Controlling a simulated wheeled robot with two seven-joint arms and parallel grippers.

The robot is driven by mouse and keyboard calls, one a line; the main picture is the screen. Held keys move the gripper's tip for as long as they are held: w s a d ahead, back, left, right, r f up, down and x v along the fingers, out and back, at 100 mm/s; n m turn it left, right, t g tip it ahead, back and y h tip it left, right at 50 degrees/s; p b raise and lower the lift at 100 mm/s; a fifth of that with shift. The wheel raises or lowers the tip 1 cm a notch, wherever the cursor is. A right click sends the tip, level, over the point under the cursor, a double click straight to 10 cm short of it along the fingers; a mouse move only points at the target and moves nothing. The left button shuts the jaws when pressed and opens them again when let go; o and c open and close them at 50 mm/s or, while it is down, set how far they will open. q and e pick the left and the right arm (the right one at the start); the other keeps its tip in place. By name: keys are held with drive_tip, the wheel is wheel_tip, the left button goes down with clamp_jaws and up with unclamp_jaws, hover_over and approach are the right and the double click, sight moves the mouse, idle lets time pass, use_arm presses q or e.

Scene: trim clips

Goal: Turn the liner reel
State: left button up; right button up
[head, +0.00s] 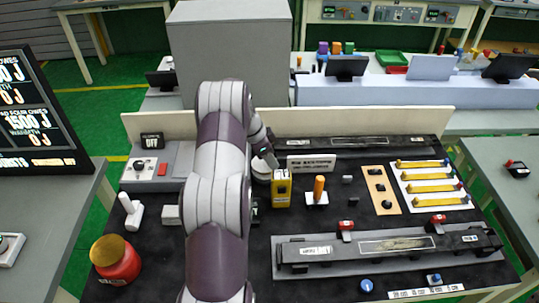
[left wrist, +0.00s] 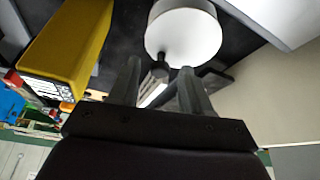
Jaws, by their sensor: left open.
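The liner reel (head: 260,172) is a white round drum on the dark bench mat, partly hidden by my left arm in the head view. In the left wrist view the white reel (left wrist: 184,32) shows its round face, with a small dark peg near its lower edge. My left gripper (head: 272,160) is right at the reel. In the left wrist view my left gripper (left wrist: 160,68) is open, with its two fingers either side of the dark peg. I cannot tell whether a finger touches it. My right gripper is not in view.
A yellow device (head: 281,190) stands close beside the reel. An orange-handled tool (head: 319,188) stands right of it. A small sign (head: 311,164) is behind. A long dark trim part (head: 390,250) lies at front right; a red jar (head: 115,262) stands at front left.

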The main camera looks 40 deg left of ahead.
use_arm(q)
clamp_jaws()
